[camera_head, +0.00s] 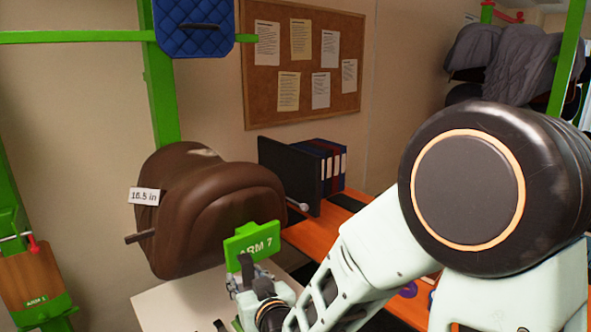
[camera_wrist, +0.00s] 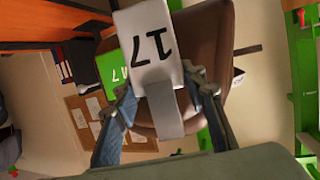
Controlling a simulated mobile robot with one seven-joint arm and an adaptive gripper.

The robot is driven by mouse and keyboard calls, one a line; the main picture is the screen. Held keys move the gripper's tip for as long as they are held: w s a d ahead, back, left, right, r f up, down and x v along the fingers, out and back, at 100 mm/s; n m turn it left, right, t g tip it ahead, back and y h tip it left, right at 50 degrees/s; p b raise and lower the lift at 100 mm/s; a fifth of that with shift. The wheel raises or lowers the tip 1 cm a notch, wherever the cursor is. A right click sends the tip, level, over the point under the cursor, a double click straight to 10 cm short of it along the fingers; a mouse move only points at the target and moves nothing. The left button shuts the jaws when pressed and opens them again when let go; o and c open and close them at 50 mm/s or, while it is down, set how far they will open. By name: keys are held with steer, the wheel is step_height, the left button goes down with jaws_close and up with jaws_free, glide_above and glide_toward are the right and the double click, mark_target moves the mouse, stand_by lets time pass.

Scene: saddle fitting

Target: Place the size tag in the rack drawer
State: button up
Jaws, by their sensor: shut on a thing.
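My gripper (camera_wrist: 162,88) is shut on a white tag (camera_wrist: 152,45) marked "17", which stands out beyond the fingertips in the wrist view. In the head view my gripper (camera_head: 250,274) is low at the centre, in front of the brown saddle; I cannot make out the held tag there. A green plate (camera_head: 252,243) reading "ARM 7" shows just above my gripper, and partly behind the tag in the wrist view (camera_wrist: 112,78). A white "16.5 in" tag (camera_head: 144,196) is at the saddle's left side. I cannot clearly identify the rack drawer.
The brown saddle (camera_head: 210,205) stands behind my gripper, above a pale tabletop (camera_head: 170,308). A wooden panel with a green "ARM 1" label (camera_head: 37,301) is at lower left. Binders (camera_head: 325,165) stand on the orange desk. A corkboard (camera_head: 305,60) hangs on the wall.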

steer(key=w+d+r+m+h, duration=0.1)
steer(key=w+d+m+h, duration=0.15)
steer(key=d, duration=0.55)
steer(key=w+d+r+m+t+h+p, duration=0.1)
steer(key=w+d+r, duration=0.15)
steer(key=d, duration=0.45)
steer(key=w+d+r+m+h, duration=0.1)
steer(key=w+d+h, duration=0.15)
steer(key=d, duration=0.55)
steer(key=shift+m, duration=0.25)
steer(key=shift+s+d+f, duration=0.1)
steer(key=shift+d+f, duration=0.15)
steer(key=shift+f, duration=0.5)
steer(key=shift+s+d+f, duration=0.1)
steer(key=shift+d+f, duration=0.15)
steer(key=shift+f, duration=0.5)
steer(key=shift+d+f, duration=0.25)
steer(key=shift+f, duration=0.5)
